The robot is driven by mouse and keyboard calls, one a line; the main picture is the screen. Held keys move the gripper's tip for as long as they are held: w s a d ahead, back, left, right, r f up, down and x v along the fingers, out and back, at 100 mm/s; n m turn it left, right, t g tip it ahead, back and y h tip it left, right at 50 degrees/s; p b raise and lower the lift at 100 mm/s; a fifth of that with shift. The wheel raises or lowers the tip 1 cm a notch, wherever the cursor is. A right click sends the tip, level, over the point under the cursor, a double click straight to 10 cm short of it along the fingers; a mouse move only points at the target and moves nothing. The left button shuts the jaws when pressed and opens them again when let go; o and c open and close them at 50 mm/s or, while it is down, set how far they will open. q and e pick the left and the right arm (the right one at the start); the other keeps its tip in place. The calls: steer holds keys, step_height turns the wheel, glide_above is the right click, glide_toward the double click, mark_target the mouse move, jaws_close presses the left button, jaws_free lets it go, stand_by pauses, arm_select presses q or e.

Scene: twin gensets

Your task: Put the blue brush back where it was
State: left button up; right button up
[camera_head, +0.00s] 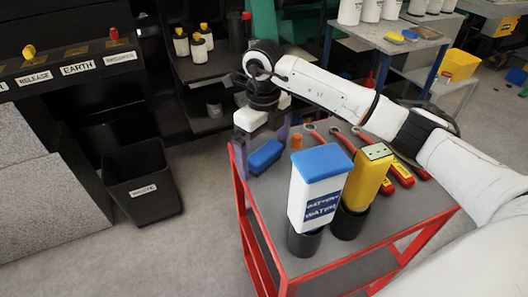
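The blue brush (266,157) lies on the grey top of the red-framed cart (232,178), near its far left corner. My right gripper (262,139) points down over that corner. Its two fingers are wide apart, with the blue brush just below or between them. I cannot tell whether the fingers touch the brush. My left gripper is not in view.
A white bottle (319,190) with a blue cap and a yellow container (367,178) stand in black holders on the cart. Red wrenches (343,140) lie behind them. A black bin (142,182) stands left. A back table (385,42) holds blue and yellow pieces.

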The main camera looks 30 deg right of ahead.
mark_target(263, 152)
step_height(263, 152, up, 12)
steer(key=shift+r, duration=0.2)
stand_by(0.4)
steer(key=shift+a+f, duration=0.1)
